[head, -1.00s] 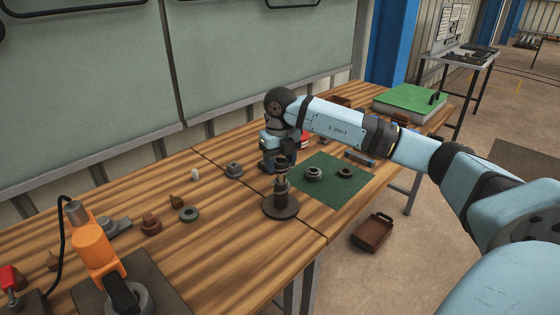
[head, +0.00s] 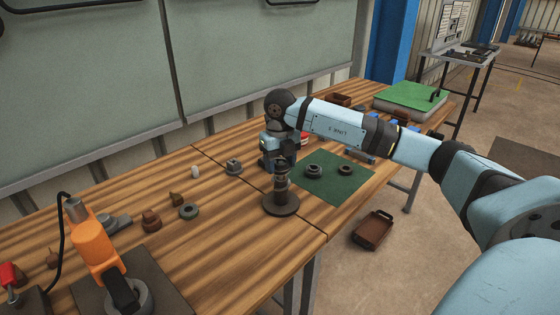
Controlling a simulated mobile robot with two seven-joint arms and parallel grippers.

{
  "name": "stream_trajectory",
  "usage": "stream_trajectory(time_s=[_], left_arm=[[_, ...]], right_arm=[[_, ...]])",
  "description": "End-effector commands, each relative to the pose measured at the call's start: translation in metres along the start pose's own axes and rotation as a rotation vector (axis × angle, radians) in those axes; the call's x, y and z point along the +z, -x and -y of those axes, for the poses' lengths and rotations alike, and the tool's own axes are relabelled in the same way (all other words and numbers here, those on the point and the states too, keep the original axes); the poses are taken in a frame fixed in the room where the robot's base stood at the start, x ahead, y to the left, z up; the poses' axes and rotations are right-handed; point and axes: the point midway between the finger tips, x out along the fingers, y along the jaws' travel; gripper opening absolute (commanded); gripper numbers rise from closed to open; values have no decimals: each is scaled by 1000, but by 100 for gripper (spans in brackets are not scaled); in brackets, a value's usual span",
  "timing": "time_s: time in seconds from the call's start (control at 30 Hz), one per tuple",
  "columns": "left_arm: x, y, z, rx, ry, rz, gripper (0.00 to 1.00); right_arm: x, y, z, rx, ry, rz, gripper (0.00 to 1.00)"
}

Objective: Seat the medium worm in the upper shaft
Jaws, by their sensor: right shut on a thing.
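My right gripper (head: 281,163) reaches over the bench from the right and points down. It is shut on a small dark part at the top of an upright dark post (head: 281,184). I take this part to be the medium worm, but the fingers partly hide it. The post stands on a round dark base (head: 281,206) on the bench. Whether the held part is around the shaft or just above it cannot be told at this size. A wider dark ring-shaped part (head: 314,170) and a smaller one (head: 346,170) lie on the green mat. My left gripper is out of view.
The wooden bench (head: 225,235) has clear room in front of the post. Several small parts, including a grey-green ring (head: 189,211) and a brown stepped part (head: 151,220), lie left. An orange device (head: 93,245) stands far left. A brown tray (head: 372,230) is on the floor.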

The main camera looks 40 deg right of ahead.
Motion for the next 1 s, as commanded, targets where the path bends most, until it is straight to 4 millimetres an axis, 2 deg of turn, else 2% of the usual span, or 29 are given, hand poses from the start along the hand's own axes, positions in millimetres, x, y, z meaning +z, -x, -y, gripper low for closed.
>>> stream_trajectory(time_s=[0.43,1.0], left_arm=[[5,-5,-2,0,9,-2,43],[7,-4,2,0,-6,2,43]], right_arm=[[0,-15,0,0,0,0,20],[0,-16,0,0,0,1,20]])
